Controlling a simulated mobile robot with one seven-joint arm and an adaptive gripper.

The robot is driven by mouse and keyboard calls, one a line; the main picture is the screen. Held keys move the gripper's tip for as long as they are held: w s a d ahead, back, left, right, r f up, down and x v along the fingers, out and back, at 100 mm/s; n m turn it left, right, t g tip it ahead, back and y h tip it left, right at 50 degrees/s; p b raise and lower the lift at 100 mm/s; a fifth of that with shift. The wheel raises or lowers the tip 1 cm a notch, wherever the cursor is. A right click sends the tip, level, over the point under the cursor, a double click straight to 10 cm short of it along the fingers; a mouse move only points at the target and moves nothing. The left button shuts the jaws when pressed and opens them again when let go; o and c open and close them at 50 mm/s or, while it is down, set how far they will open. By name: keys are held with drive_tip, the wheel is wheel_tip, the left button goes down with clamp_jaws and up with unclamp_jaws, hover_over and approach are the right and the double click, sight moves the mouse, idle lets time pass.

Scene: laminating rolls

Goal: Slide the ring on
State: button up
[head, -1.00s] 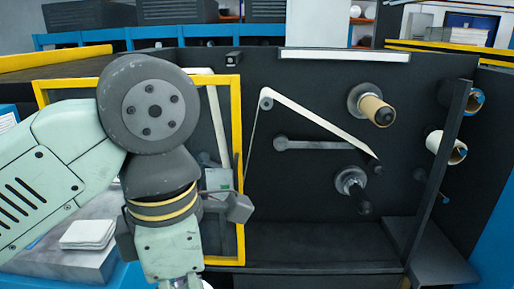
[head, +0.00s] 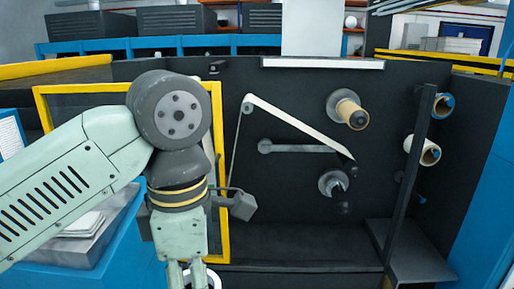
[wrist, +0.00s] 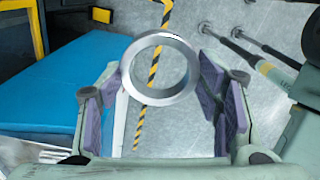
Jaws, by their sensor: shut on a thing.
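A silvery metal ring (wrist: 160,97) sits between the purple-padded fingers of my gripper (wrist: 165,76) in the wrist view, its open hole facing the camera. The gripper is shut on the ring. In the head view my gripper (head: 188,274) points down at the bottom edge, and part of the ring (head: 214,278) shows beside the fingers. On the dark machine panel (head: 290,215) to the right, an upper spindle carries a tan core (head: 351,113). A lower spindle (head: 333,184) with a grey flange has no roll on it. The ring is apart from both.
A yellow frame (head: 222,240) stands just behind my gripper. A pale web strip (head: 300,128) crosses the panel above a grey bar (head: 300,149). A dark upright plate (head: 410,175) stands right of the spindles, with a white roll (head: 428,151) beyond. A dark ledge (head: 290,257) runs below.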

drive_tip(key=w+d+f+m+b, duration=0.15)
drive_tip(key=w+f+m, duration=0.35)
drive_tip(key=w+f, duration=0.5)
drive_tip(key=w+d+f+m, duration=0.2)
drive_tip(key=w+f+m, duration=0.3)
drive_tip(key=w, duration=0.8)
drive_tip(key=w+d+f+m, duration=0.1)
drive_tip(key=w+f+m, duration=0.2)
drive_tip(key=f, duration=0.6)
drive_tip(key=w+d+f+m, duration=0.2)
drive_tip(key=w+f+m, duration=0.1)
drive_tip(key=f, duration=0.7)
drive_tip(key=w+d+f+m+b, duration=0.1)
drive_tip(key=w+f+m, duration=0.3)
drive_tip(key=f, duration=0.6)
drive_tip(key=shift+d+f, duration=0.15)
drive_tip(key=shift+d, duration=0.4)
